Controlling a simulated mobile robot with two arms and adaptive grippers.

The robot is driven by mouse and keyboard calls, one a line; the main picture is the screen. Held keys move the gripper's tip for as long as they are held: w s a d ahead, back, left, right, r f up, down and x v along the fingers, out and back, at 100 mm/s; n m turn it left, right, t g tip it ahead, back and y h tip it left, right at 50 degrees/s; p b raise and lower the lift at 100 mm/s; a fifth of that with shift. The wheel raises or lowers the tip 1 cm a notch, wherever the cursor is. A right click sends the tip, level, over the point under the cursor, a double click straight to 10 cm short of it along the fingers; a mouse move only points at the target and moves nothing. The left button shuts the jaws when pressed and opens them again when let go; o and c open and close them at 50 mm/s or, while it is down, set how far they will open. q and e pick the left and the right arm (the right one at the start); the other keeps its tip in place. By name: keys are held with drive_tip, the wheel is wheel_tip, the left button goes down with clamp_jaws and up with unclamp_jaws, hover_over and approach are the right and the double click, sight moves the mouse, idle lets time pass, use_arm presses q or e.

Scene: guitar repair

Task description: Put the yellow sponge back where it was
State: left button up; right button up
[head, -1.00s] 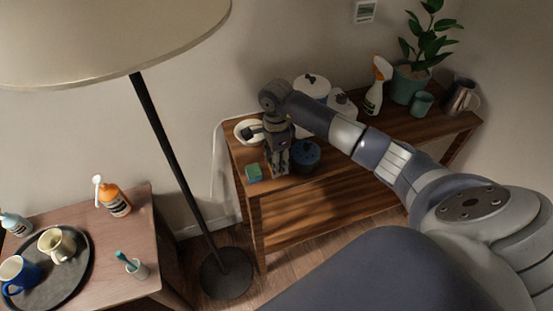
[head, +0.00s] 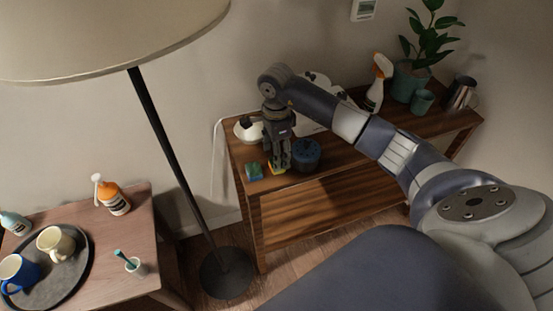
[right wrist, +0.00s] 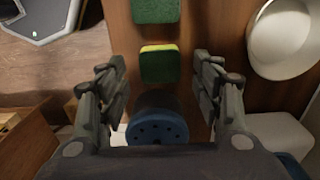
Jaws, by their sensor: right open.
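The yellow sponge (right wrist: 160,66), green on top with a yellow edge, lies on the wooden console top in the right wrist view. In the head view only a bit of its yellow (head: 279,170) shows below my right gripper (head: 279,164). My right gripper (right wrist: 162,82) is open, its fingers pointing down on either side of the sponge with gaps to both sides. A second sponge, green on top (right wrist: 156,10), lies apart from it, and it also shows left of the gripper in the head view (head: 254,172). My left gripper is not in view.
A dark blue round holder with holes (head: 307,153) stands close right of the gripper. A white item (head: 248,130) sits behind. A spray bottle (head: 378,82), plant pot (head: 410,80) and cup (head: 422,102) stand farther right. A floor lamp (head: 170,150) stands left.

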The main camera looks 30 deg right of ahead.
wheel_tip(320, 180, up, 9)
drive_tip(key=b, duration=0.1)
idle(0.7)
